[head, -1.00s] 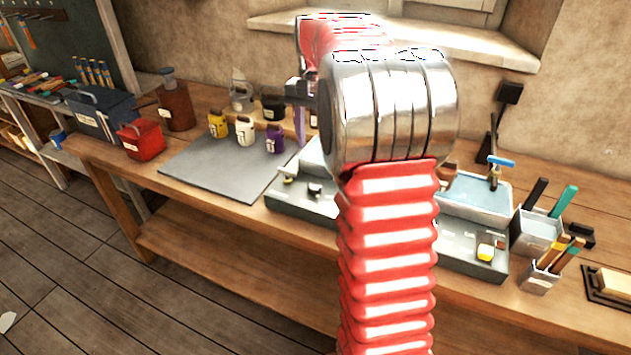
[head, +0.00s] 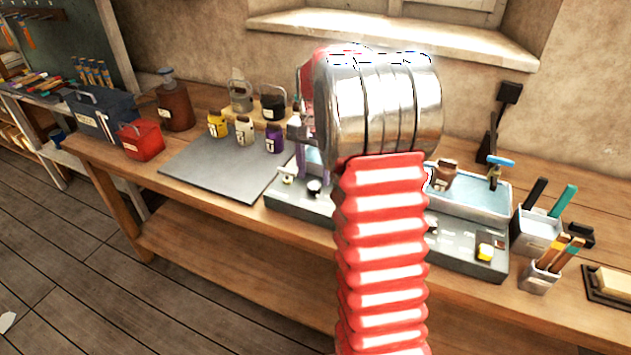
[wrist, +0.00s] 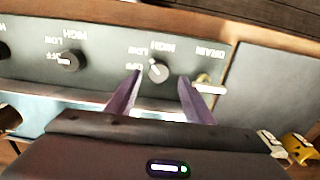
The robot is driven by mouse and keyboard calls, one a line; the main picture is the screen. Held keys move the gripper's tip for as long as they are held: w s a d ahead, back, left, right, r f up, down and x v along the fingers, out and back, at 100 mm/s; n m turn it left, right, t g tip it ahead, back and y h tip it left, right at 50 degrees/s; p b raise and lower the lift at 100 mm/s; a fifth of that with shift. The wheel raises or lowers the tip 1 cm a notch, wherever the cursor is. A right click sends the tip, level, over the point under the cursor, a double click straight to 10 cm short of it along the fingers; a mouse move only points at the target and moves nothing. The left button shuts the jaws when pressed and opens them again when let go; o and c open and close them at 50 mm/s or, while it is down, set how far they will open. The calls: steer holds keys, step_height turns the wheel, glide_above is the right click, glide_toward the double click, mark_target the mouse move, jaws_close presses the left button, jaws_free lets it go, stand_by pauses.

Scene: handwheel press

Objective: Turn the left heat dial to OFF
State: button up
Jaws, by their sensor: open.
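The left heat dial (wrist: 158,71) is a small round knob with a pale face, beside the DRAIN label in the wrist view, where the panel lettering appears upside down. OFF, LOW and HIGH are marked around it. I cannot tell its pointer setting for sure. It also shows in the head view (head: 314,188) as a small dark knob with a light top. My gripper (wrist: 160,80) is open, its two purple fingers on either side of the dial in the picture. Contact is not visible. In the head view my gripper (head: 311,177) is partly hidden by my arm.
A water basin (head: 480,207) sits behind the panel. Paint jars (head: 245,131) stand left, beyond a bare grey mat (head: 222,168). Tool cups (head: 537,240) stand right.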

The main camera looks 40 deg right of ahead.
mark_target(314, 185)
steer(key=shift+f, duration=1.85)
steer(key=shift+c, duration=0.2)
steer(key=c, duration=0.9)
steer(key=shift+d+r, duration=0.1)
steer(key=shift+d, duration=0.1)
steer(key=shift+c, duration=0.5)
steer(key=shift+a, duration=0.15)
